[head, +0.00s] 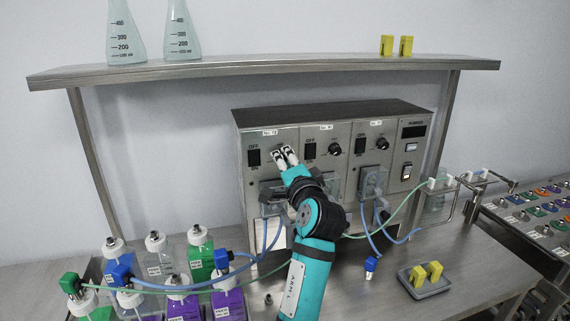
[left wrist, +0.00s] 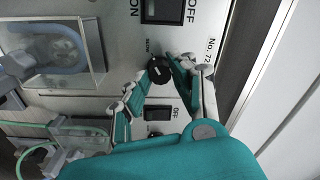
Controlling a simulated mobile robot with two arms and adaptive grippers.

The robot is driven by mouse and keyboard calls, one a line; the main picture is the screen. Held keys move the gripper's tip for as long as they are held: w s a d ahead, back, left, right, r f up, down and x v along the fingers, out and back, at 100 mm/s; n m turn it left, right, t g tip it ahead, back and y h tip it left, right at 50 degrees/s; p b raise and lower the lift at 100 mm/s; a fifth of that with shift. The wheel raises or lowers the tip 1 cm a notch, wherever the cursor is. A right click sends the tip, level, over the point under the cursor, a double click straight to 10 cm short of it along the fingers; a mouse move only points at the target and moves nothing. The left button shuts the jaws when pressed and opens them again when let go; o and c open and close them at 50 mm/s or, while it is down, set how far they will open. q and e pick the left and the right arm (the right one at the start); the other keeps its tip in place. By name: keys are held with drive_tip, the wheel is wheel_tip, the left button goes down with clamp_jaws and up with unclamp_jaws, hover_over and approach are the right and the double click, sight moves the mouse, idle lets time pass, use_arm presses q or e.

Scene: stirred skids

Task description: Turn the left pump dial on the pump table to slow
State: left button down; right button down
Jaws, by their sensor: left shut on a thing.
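The left pump dial (left wrist: 160,71) is a small black knob on the panel marked No. 72, beside its OFF/ON switch (left wrist: 163,10). In the left wrist view my left gripper (left wrist: 158,76) has a fingertip on either side of it and is shut on it. In the head view my left gripper (head: 286,155) reaches the left panel of the steel pump unit (head: 335,112) and hides the dial. Small lettering shows near the knob, but the dial's setting is not clear. My right gripper is not in view.
The middle dial (head: 335,149) and right dial (head: 382,144) are close by on the same unit. Blue and green tubes cross the pump table (head: 380,285). Several bottles (head: 199,250) stand at front left. A grey tray (head: 427,288) with yellow pieces lies at front right.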

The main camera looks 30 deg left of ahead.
use_arm(q)
drive_tip(key=shift+f, duration=0.1)
drive_tip(key=c, duration=1.1)
unclamp_jaws()
wheel_tip(320, 180, up, 10)
